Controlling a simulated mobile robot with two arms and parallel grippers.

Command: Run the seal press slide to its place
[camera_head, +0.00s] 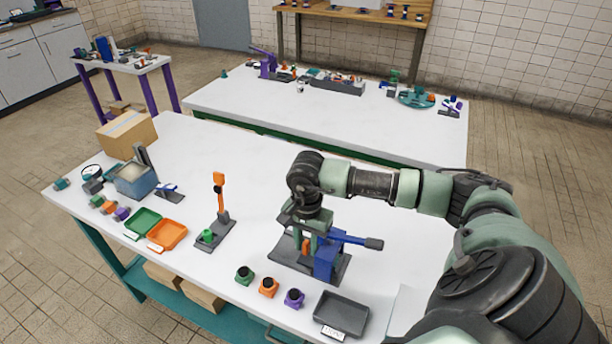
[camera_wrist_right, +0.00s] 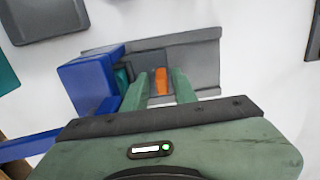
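The seal press stands on the front table, with a dark grey base plate (camera_head: 283,251), a blue body (camera_head: 327,262) and a blue lever ending in a grey grip (camera_head: 373,243). In the right wrist view, its blue body (camera_wrist_right: 90,82) is left and its grey base (camera_wrist_right: 205,62) lies behind the fingers. A small orange upright piece (camera_wrist_right: 162,80), probably the slide's tab, is between the fingertips. My right gripper (camera_head: 307,243) is low over the press, its green fingers (camera_wrist_right: 161,82) apart on either side of the orange piece. I cannot tell whether they touch it. My left gripper is out of view.
An orange-levered stand (camera_head: 218,205) is left of the press. The tabletop behind it is clear.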

